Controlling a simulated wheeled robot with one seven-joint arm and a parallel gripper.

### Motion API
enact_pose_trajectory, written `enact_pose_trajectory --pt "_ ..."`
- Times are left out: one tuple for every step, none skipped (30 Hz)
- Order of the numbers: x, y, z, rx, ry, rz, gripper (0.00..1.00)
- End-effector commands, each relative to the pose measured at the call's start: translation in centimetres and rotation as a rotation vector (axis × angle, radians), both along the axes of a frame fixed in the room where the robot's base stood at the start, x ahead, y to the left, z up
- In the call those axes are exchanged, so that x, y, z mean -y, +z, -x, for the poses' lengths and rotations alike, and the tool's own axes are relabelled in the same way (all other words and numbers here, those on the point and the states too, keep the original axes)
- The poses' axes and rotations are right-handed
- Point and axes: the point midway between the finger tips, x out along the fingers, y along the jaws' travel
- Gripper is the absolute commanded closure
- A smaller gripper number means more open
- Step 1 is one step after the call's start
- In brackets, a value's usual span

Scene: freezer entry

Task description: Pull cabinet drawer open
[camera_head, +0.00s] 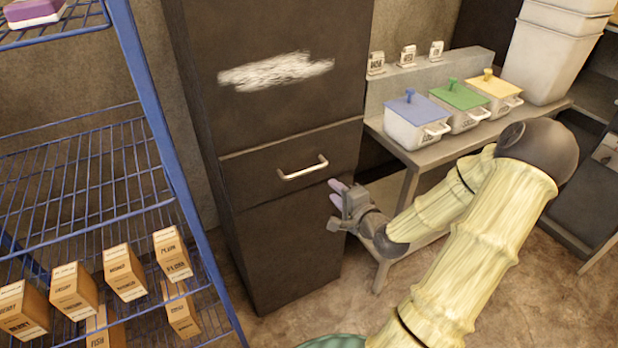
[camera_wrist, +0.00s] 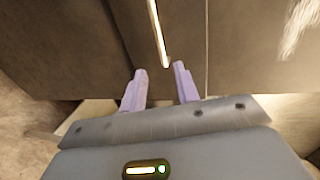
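The tall dark cabinet (camera_head: 270,90) stands in the middle of the head view. Its drawer (camera_head: 255,178) is closed, flush with the panels above and below, and has a pale metal bar handle (camera_head: 303,168). My gripper (camera_head: 336,190) is just to the lower right of the handle in the head view. In the wrist view, my gripper's two lilac fingers (camera_wrist: 160,85) are apart with nothing between them. The handle (camera_wrist: 157,32) shows as a bright bar ahead, its near end close to the fingertips. I cannot tell any contact.
A blue wire rack (camera_head: 160,115) with several small boxes (camera_head: 125,272) stands left of the cabinet. A grey table (camera_head: 405,150) with lidded bins (camera_head: 418,125) stands to the right. White tubs (camera_head: 550,45) are stacked behind.

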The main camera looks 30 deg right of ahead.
Motion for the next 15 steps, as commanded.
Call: enact_pose_trajectory --pt "0.0 -0.5 -0.2 0.002 0.000 0.004 0.69" --pt "-0.1 -0.5 -0.3 0.002 0.000 0.003 0.69" --pt "-0.1 -0.6 -0.4 0.001 0.000 0.004 0.69" --pt "-0.2 -0.6 -0.5 0.001 0.001 0.004 0.69" --pt "-0.3 -0.4 -1.1 0.001 0.002 0.002 0.69" --pt "-0.3 -0.4 -1.9 0.001 0.003 0.000 0.69" --pt "-0.4 -0.5 -2.4 0.001 0.004 0.000 0.69" --pt "-0.4 -0.7 -2.9 0.001 0.004 -0.001 0.69" --pt "-0.4 -0.8 -3.6 0.002 0.003 -0.001 0.69" --pt "-0.4 -0.9 -4.2 0.001 0.004 -0.001 0.69" --pt "-0.4 -1.0 -4.7 0.001 0.003 -0.001 0.69" --pt "-0.5 -1.1 -5.4 0.000 0.004 -0.001 0.69" --pt "-0.5 -1.2 -5.9 0.001 0.003 -0.001 0.69" --pt "-0.5 -1.4 -6.4 0.001 0.004 -0.002 0.69" --pt "-0.5 -1.5 -7.1 0.001 0.002 0.000 0.69"
